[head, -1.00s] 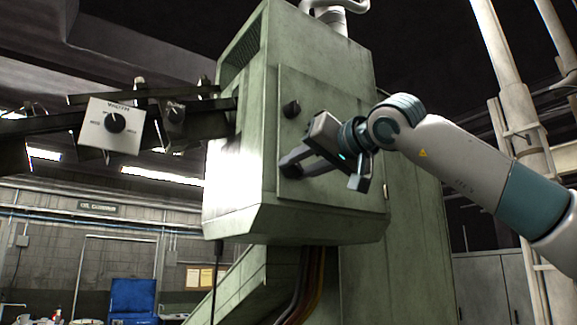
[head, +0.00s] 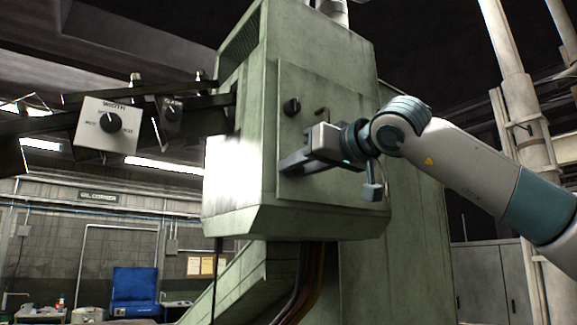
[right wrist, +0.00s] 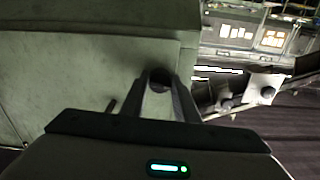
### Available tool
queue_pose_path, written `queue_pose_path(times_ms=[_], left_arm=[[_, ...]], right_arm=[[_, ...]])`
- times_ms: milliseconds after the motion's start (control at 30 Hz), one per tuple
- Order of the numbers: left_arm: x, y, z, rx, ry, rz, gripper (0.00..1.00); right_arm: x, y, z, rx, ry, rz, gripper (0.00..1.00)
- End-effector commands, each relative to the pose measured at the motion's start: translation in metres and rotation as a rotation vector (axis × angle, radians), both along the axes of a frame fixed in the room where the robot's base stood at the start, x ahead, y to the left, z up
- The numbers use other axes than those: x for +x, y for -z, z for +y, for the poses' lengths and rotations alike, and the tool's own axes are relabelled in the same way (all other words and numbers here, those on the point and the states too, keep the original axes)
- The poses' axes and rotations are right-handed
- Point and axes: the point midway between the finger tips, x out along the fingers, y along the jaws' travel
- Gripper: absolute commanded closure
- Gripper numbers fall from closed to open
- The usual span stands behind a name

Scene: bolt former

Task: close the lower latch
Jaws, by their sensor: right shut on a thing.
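A green machine cabinet (head: 232,190) has a raised front panel (head: 345,190). A black knob-shaped latch (head: 291,106) is on the panel's upper left, with a small dark bent handle (head: 322,113) to its right. My right gripper (head: 287,167) is at the panel's lower left, its fingers pointing left across it. In the right wrist view my right gripper (right wrist: 161,80) has its fingers either side of a dark round knob, the lower latch (right wrist: 159,77), and is shut on it. The gripper hides this latch in the head view. My left gripper is not in view.
A white dial box (head: 107,125) sits on dark beams left of the cabinet. Cables (head: 300,280) hang beneath the cabinet. Pale vertical pipes (head: 520,100) stand at the right behind my right arm. A blue chair-like object (head: 135,290) is far back at left.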

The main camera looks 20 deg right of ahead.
Motion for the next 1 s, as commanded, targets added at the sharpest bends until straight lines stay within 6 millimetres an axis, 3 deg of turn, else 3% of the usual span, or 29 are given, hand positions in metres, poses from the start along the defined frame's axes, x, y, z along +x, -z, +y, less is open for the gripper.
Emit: queue_pose_path(times_ms=[267,633,667,733,767,1000], left_arm=[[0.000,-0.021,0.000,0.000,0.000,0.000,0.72],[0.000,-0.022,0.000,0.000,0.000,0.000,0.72],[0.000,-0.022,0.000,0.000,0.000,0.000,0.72],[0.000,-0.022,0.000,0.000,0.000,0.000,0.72],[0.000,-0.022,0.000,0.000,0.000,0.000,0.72],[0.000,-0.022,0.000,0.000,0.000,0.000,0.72]], right_arm=[[0.000,-0.002,0.000,-0.160,0.000,-0.056,1.00],[0.000,0.000,0.000,-0.204,0.001,-0.073,1.00],[0.000,0.001,0.000,-0.204,0.001,-0.073,0.68],[0.000,0.001,0.000,-0.203,0.001,-0.073,0.51],[0.000,0.000,0.000,-0.203,0.001,-0.073,0.47],[0.000,0.000,0.000,-0.202,0.000,-0.072,0.47]])
